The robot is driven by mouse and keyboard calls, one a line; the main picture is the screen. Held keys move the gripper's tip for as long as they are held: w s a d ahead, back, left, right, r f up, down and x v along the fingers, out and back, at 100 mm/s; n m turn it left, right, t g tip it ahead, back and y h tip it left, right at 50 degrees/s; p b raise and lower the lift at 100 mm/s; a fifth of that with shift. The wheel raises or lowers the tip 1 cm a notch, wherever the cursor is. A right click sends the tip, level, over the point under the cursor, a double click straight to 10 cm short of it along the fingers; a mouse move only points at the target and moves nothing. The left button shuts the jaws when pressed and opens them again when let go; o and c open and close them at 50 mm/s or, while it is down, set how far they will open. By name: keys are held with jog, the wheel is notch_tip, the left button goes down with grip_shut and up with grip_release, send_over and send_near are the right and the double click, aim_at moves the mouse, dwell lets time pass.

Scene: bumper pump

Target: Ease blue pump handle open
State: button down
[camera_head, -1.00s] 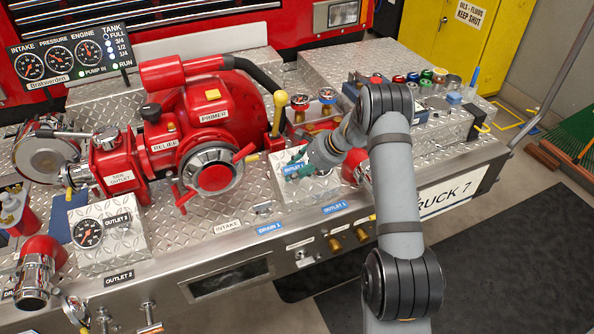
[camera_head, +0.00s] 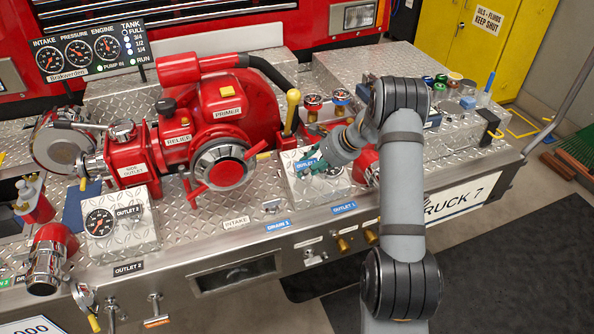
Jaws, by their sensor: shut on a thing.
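My gripper (camera_head: 311,167) is at the diamond-plate box right of the red pump, its teal fingertips low over the box top. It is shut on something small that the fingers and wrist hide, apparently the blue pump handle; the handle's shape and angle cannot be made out. A blue label (camera_head: 302,162) shows just left of the fingertips. The red pump (camera_head: 225,125), with its chrome-centred intake cap (camera_head: 222,165), stands to the left of my gripper.
A yellow-knobbed lever (camera_head: 292,106) and small valve wheels (camera_head: 340,96) stand close behind my gripper. A gauge box marked outlet 2 (camera_head: 125,232) is at the left. Dark floor mat (camera_head: 520,262) lies at the right.

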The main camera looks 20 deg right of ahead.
jog(key=c, duration=1.2)
grip_release()
jog(key=shift+o, duration=0.4)
jog(key=v, duration=1.2)
dwell(1.7)
